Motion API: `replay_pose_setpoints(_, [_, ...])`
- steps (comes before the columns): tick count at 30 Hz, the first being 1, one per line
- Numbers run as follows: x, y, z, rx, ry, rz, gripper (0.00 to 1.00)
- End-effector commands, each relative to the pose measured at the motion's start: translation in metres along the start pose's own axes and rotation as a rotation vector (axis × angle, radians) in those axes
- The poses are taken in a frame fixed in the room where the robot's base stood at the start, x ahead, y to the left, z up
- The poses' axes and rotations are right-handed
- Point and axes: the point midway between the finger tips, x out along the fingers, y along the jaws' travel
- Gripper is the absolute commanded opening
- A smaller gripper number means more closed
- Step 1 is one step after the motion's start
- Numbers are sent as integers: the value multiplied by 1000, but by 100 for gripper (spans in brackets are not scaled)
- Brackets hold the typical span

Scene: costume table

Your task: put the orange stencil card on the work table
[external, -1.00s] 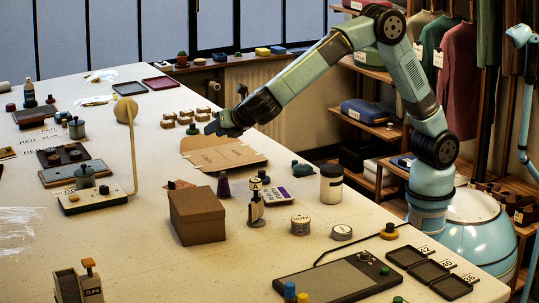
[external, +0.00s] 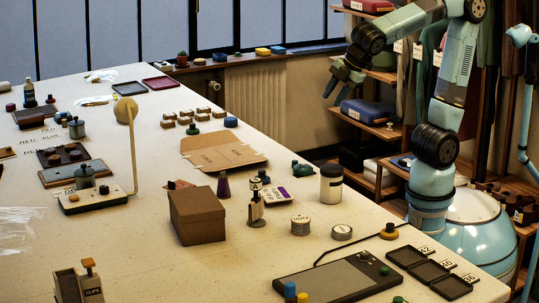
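A small orange-brown card (external: 180,184) lies on the work table (external: 150,265), partly hidden behind the brown box; I cannot tell for sure that it is the stencil card. A larger flat tan card or folder (external: 222,151) lies farther back near the table's right edge. My gripper (external: 334,96) is raised beyond the table's right edge, in front of the shelves and well away from both cards. Its fingers look spread apart, with nothing seen between them.
A lamp-like stand (external: 128,110) rises at left. Shelves (external: 375,125) stand beyond the table. Bare tabletop shows at front centre.

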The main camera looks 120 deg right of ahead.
Motion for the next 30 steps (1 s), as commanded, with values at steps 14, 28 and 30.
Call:
replay_pose_setpoints(14, [-43,-109,85,468,184,-244,34])
replay_pose_setpoints(28, [-46,-129,97,553,208,-299,34])
replay_pose_setpoints(30, [-46,-129,97,553,208,-299,34])
